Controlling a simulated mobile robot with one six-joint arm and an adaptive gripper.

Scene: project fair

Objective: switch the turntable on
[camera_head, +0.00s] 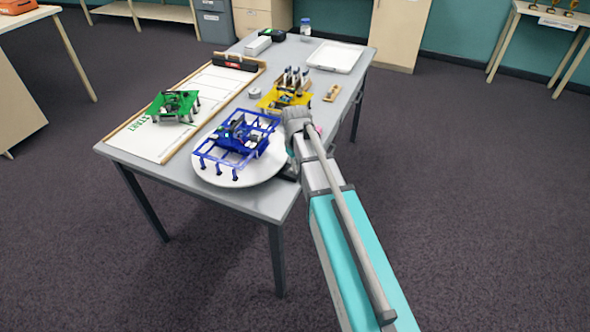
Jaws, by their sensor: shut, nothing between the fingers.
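The turntable is a round white disc (239,177) at the near right corner of the grey table. A blue frame robot (239,140) stands on it. My arm reaches in from the lower right, and its wrist is above the disc's right edge. My gripper (288,173) is mostly hidden by the wrist. Only a dark part shows low beside the disc's right edge, close to or touching it; I cannot tell which. It is shut with nothing seen in it. I cannot make out the turntable's switch, nor whether the disc is turning.
A green robot (175,106) stands on a white board marked START (133,133). A yellow robot (286,97), a small wooden piece (331,93) and a white tray (336,57) are further back. The carpet right of the table (479,170) is clear.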

